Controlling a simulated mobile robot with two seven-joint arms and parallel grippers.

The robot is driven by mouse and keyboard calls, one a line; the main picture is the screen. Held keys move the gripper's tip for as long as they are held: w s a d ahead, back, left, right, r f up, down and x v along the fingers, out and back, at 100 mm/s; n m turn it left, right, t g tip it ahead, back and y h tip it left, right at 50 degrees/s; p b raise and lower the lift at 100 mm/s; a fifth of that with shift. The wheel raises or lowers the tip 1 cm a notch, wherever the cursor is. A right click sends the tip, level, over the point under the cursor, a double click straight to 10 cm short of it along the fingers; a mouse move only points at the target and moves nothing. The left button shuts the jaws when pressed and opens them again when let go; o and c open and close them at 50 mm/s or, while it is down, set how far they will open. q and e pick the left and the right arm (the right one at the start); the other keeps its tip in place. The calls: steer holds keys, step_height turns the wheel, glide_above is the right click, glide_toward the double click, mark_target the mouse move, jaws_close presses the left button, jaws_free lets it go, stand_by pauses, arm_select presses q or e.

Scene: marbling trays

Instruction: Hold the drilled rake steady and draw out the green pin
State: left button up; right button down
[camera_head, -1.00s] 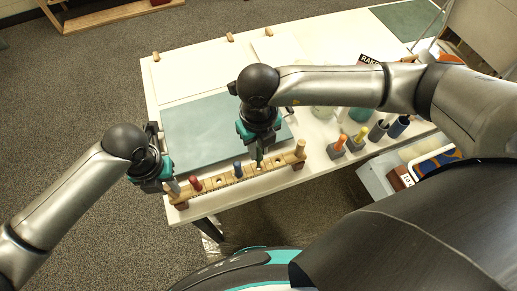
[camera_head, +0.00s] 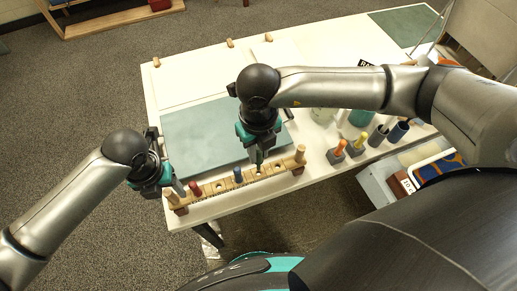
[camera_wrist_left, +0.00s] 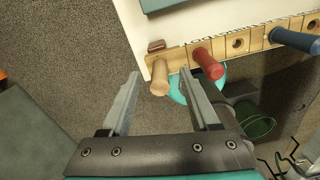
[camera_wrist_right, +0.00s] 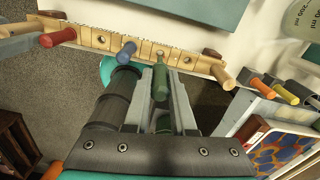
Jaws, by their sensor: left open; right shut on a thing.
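The drilled rake (camera_head: 212,188) is a wooden bar with holes along the table's near edge. A wooden peg stands at each end, the left one (camera_wrist_left: 159,79) and the right one (camera_wrist_right: 223,76). It carries a red pin (camera_head: 195,188) and a blue pin (camera_head: 238,175). My right gripper (camera_wrist_right: 160,78) is shut on the green pin (camera_wrist_right: 160,86), upright at the bar; whether its tip is still in a hole I cannot tell. My left gripper (camera_wrist_left: 160,74) is open at the rake's left end, with the left peg showing between its fingertips.
A grey-green slab (camera_head: 205,135) lies just behind the rake. Orange and yellow handled tools (camera_head: 339,148) and dark cups (camera_head: 398,130) stand to the right. A shelf with boxes (camera_head: 400,183) is near the right front. The white table's back is largely clear.

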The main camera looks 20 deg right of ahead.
arm_select(q)
step_height(320, 180, up, 12)
stand_by(0.6)
